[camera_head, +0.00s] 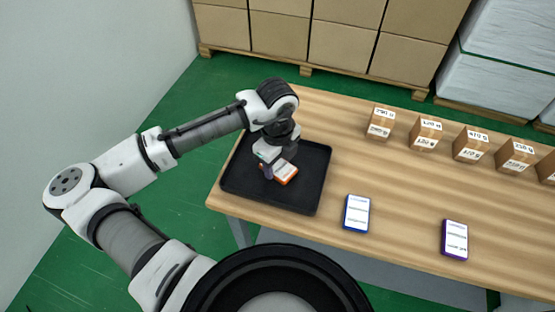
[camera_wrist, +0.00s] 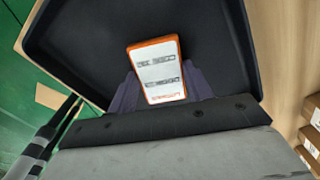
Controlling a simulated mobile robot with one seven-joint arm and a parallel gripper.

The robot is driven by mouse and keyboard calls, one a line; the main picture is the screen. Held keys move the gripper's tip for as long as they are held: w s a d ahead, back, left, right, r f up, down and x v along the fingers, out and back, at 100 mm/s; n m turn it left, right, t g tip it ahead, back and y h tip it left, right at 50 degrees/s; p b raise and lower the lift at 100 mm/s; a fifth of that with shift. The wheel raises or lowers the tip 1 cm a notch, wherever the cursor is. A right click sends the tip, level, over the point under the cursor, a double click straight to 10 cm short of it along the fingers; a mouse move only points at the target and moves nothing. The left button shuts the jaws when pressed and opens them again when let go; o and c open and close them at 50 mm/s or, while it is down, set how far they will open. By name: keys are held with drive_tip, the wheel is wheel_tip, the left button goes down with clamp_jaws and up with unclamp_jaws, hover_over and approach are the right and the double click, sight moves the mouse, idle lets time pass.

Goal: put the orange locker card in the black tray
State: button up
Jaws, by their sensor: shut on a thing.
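The orange locker card (camera_head: 286,171) has an orange edge and a white printed face. It is between the fingers of my gripper (camera_head: 271,170), which is shut on it, over the inside of the black tray (camera_head: 240,186). In the wrist view the card (camera_wrist: 157,70) shows between the two purple-grey fingers of my gripper (camera_wrist: 162,92), with the dark tray (camera_wrist: 80,45) behind it. I cannot tell whether the card touches the tray floor. The tray lies at the left end of the wooden table.
A blue-edged card (camera_head: 356,213) and a purple-edged card (camera_head: 454,239) lie on the wooden table (camera_head: 400,190) right of the tray. Several small labelled brown boxes (camera_head: 425,133) stand in a row along the back. Large cartons (camera_head: 340,45) are stacked behind the table.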

sight(277, 166)
drive_tip(key=shift+f, duration=0.2)
drive_tip(key=o, duration=1)
drive_tip(key=shift+c, duration=0.2)
drive_tip(key=shift+r, duration=0.15)
wheel_tip(277, 166, up, 12)
drive_tip(key=b, duration=0.1)
drive_tip(key=shift+b, duration=0.3)
